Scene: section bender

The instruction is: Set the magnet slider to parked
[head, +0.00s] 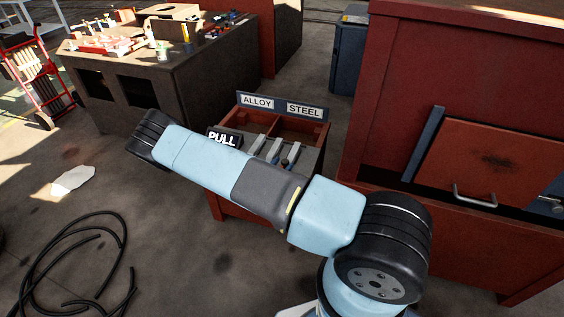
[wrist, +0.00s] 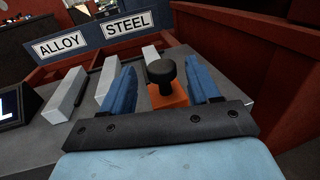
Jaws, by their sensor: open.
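What looks like the magnet slider is an orange block (wrist: 168,97) with a round black knob (wrist: 161,71) on top, in the wrist view. My gripper (wrist: 163,88) is open, with one blue finger on each side of the block and knob. I cannot tell whether either finger touches them. The lower part of the block is hidden behind the dark gripper bar. In the head view my arm covers much of this spot. No parked marking is readable.
Pale bars (wrist: 66,94) lie on the grey bench top left of the slider. ALLOY and STEEL signs (head: 280,106) stand behind, above red bins. A PULL sign (head: 223,139) is at the left. A tall red cabinet (head: 460,80) stands close on the right.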

